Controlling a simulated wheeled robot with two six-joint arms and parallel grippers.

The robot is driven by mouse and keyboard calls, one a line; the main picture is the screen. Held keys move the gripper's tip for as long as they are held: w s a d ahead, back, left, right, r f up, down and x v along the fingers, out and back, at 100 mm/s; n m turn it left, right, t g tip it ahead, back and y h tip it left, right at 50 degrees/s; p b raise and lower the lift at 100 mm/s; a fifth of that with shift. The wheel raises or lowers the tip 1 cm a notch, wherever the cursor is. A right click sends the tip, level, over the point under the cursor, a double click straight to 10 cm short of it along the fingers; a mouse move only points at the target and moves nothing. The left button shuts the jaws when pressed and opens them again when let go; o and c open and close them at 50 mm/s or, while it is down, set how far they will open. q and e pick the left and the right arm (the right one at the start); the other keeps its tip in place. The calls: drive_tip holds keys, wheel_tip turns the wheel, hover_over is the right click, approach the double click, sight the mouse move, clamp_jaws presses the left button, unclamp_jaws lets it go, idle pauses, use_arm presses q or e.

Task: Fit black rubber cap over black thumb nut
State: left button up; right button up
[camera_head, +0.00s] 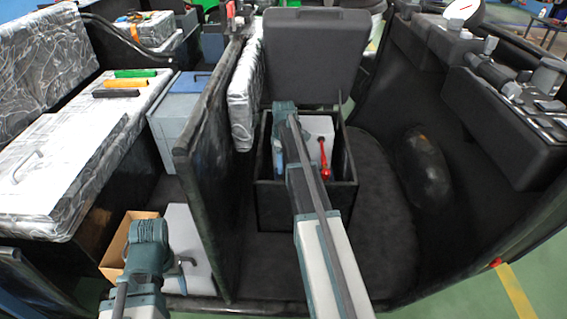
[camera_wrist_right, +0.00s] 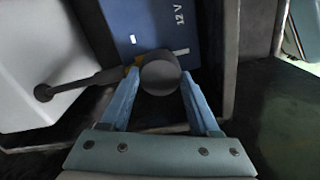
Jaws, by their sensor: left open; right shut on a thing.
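My right gripper (camera_wrist_right: 159,80) is shut on a dark, round piece that looks like the black rubber cap (camera_wrist_right: 160,74); its blue fingers press on both sides of it. The cap is directly above a blue 12 V battery (camera_wrist_right: 150,28). A dark rod with a round end and a yellow band runs left from beside the cap. The thumb nut cannot be made out; the cap may hide it. In the head view my right gripper (camera_head: 278,155) is down inside an open black box (camera_head: 348,170). My left gripper (camera_head: 150,240) is at lower left, above the floor, and appears empty.
The box's raised lid (camera_head: 315,55) stands behind it, and a red cable (camera_head: 323,158) shows inside. A dark upright panel (camera_head: 210,165) separates my arms. A cardboard box (camera_head: 113,262) is beside the left gripper.

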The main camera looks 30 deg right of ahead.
drive_tip(key=shift+f+b, duration=1.1)
drive_tip(key=shift+f, duration=0.1)
drive_tip(key=o, duration=1.4)
wheel_tip(320, 180, up, 14)
drive_tip(key=p, duration=1.4)
drive_tip(key=shift+f, duration=0.15)
wheel_tip(320, 180, down, 13)
drive_tip(key=b, duration=1.3)
drive_tip(key=shift+f+b, duration=0.15)
drive_tip(key=shift+b, duration=0.15)
